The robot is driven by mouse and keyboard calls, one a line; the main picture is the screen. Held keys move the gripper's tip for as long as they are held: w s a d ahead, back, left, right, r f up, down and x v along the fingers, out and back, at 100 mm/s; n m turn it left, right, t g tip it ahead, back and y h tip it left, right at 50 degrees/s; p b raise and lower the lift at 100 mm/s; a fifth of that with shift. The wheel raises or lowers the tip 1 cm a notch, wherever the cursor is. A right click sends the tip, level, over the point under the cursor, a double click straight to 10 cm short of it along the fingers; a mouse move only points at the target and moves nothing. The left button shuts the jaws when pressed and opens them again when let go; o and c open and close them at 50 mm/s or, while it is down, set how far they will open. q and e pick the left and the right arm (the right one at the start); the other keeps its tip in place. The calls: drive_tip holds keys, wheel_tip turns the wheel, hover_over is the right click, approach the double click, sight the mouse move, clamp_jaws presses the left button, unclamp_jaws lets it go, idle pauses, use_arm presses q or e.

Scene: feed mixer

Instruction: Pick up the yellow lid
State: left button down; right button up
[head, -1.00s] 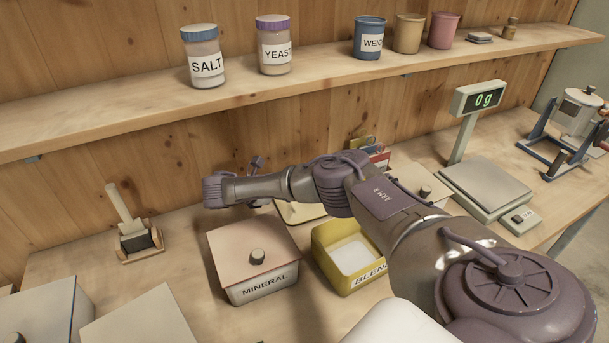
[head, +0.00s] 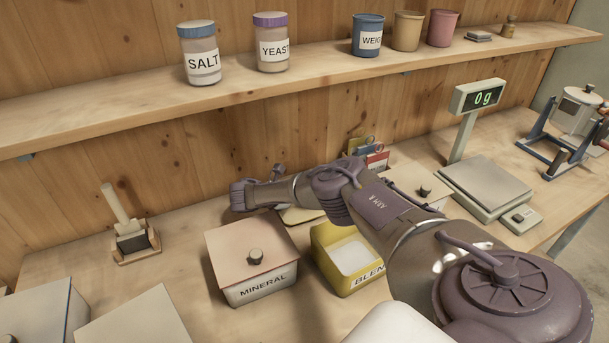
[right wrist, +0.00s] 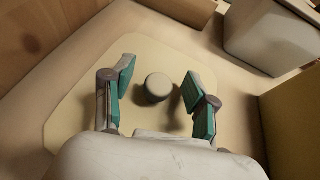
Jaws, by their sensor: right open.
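The yellow lid (right wrist: 80,85) lies flat on the table and fills much of the right wrist view. It is pale yellow with rounded corners and a round knob (right wrist: 158,86) in its middle. In the head view only a small part of the lid (head: 301,216) shows, behind the open yellow BLEND bin (head: 327,262), with my right arm hiding the rest. My right gripper (right wrist: 158,76) is open above the lid, its green-padded fingers on either side of the knob and apart from it. My left gripper is not in view.
The MINERAL bin (head: 258,287) with its pinkish lid stands left of the BLEND bin. A wooden stand with a scoop (head: 137,242) is at the left. A scale (head: 484,186) stands at the right. A shelf (head: 130,102) with jars and cups runs above the table.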

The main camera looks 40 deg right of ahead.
clamp_jaws()
idle(0.3)
